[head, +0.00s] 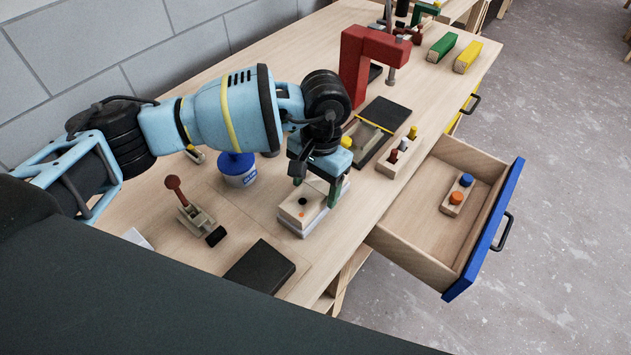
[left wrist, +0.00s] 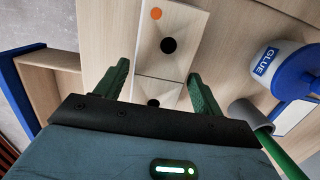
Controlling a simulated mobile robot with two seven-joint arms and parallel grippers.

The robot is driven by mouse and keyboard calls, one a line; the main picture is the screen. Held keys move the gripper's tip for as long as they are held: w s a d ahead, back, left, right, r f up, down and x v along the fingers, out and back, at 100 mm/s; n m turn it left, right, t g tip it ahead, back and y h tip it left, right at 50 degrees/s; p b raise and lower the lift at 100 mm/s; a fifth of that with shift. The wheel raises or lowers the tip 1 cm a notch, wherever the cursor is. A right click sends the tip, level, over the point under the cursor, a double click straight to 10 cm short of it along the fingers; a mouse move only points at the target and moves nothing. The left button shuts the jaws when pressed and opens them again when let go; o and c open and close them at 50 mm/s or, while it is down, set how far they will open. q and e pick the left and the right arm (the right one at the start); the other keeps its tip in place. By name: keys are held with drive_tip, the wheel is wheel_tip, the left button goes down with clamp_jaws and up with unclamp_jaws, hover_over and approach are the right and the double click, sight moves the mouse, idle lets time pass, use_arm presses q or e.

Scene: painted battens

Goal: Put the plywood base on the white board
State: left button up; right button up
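The plywood base (head: 301,204), a pale block with a black hole and an orange dot on its face, lies flat on the white board (head: 320,219), whose pale edge shows beneath it. In the left wrist view the base (left wrist: 184,22) shows its orange dot and dark holes. My left gripper (head: 315,190) is over the far end of the base, pointing down. Its dark green fingers stand wide apart, one on each side of the base, with narrow gaps in the left wrist view (left wrist: 158,70). My right gripper is not in view.
A blue-lidded glue tub (head: 238,170) and a red-handled toggle clamp (head: 195,215) stand left. A black pad (head: 259,267) lies in front. An open drawer (head: 420,232) juts out at right. A red clamp (head: 360,65) and a peg block (head: 397,157) are behind.

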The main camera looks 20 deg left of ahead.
sight(319, 184)
use_arm(q)
drive_tip(key=shift+o, duration=0.6)
drive_tip(key=shift+r, duration=0.1)
drive_tip(key=shift+r, duration=0.25)
drive_tip(key=shift+w+r, duration=0.1)
drive_tip(key=shift+r, duration=0.3)
wheel_tip(319, 184, up, 11)
drive_tip(key=w, duration=0.1)
drive_tip(key=shift+d+b, duration=0.3)
drive_tip(key=shift+b, duration=0.1)
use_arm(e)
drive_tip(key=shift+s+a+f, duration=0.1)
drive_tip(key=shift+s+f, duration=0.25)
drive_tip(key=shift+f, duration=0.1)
use_arm(q)
drive_tip(key=shift+f, duration=0.1)
